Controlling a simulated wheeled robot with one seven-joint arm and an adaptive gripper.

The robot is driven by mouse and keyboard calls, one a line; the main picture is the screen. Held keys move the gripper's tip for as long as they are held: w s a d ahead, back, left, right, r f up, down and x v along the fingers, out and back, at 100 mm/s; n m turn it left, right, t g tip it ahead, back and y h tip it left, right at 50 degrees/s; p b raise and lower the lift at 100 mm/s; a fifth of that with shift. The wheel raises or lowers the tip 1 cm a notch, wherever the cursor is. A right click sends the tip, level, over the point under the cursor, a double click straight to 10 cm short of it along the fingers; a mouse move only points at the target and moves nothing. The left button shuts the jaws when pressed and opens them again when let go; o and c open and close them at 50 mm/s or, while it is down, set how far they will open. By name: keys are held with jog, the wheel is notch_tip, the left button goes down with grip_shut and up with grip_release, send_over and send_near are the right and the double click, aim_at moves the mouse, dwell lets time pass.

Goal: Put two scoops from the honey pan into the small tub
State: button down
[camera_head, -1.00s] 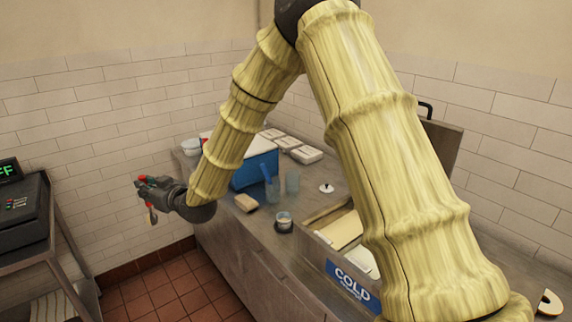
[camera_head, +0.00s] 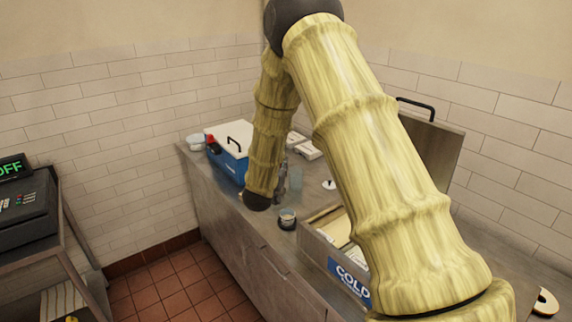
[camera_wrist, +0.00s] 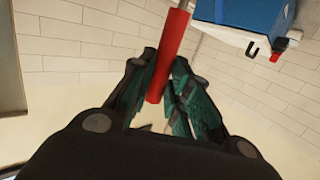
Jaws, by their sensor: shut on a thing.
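My gripper (camera_wrist: 163,66) is shut on the red handle (camera_wrist: 172,42) of a utensil in the wrist view. The utensil's working end is out of that frame. In the head view my forearm hides most of the gripper. A small round tub (camera_head: 287,215) with a dark lower part stands on the counter, just right of my wrist. I cannot make out its contents. An open bin marked COLD (camera_head: 347,279) with light inserts is set at the counter's front. I cannot tell which pan is the honey pan; my arm covers part of this area.
A blue box with a white lid (camera_head: 228,162) stands behind my forearm; it also shows in the wrist view (camera_wrist: 243,14). A white bowl (camera_head: 196,141) is at the counter's far end. A raised metal lid (camera_head: 437,137) stands behind the bin. A dark machine (camera_head: 27,200) is at the left.

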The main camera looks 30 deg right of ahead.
aim_at(284, 190)
notch_tip(284, 190, down, 11)
jog(key=s+d+b, duration=0.1)
jog(key=b, duration=0.4)
jog(key=shift+d+r+m+g+h+b, duration=0.2)
jog(key=shift+d+m+g+h+b, duration=0.2)
dwell(0.5)
dwell(0.8)
jog(key=shift+w+a+b, duration=0.1)
jog(key=shift+w+b, duration=0.2)
jog(key=shift+w, duration=0.3)
dwell(2.1)
jog(key=shift+s, duration=0.55)
dwell(0.3)
jog(key=shift+r, duration=0.1)
notch_tip(284, 190, up, 9)
jog(key=p, duration=0.4)
dwell(1.0)
